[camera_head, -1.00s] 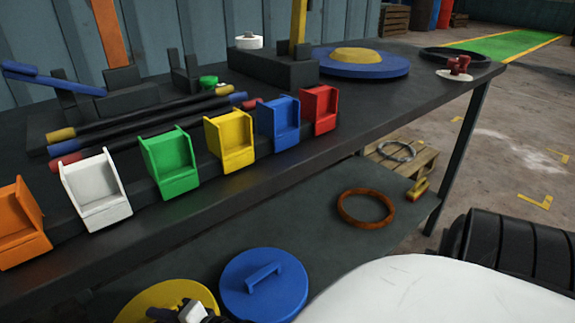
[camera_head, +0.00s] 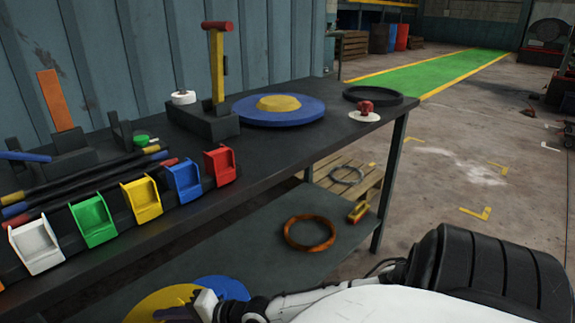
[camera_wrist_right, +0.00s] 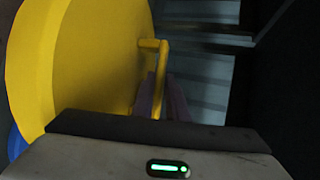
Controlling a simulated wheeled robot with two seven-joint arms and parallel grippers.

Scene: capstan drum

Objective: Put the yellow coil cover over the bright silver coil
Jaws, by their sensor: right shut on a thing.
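The yellow coil cover (camera_head: 150,303) is a round disc at the bottom of the head view, partly hidden by my right gripper (camera_head: 185,311). In the right wrist view the cover (camera_wrist_right: 95,55) is large, with a yellow handle (camera_wrist_right: 160,80) between the fingers of my right gripper (camera_wrist_right: 163,98). That gripper is shut on the handle. The bright silver coil (camera_head: 347,174) is a ring lying on a wooden pallet (camera_head: 375,180) beyond the lower shelf, well away from the cover. My left gripper is not in view.
A blue cover (camera_head: 225,287) is partly behind the yellow one. A table leg (camera_head: 390,185) stands near the pallet. Open floor (camera_head: 455,165) lies to the right.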

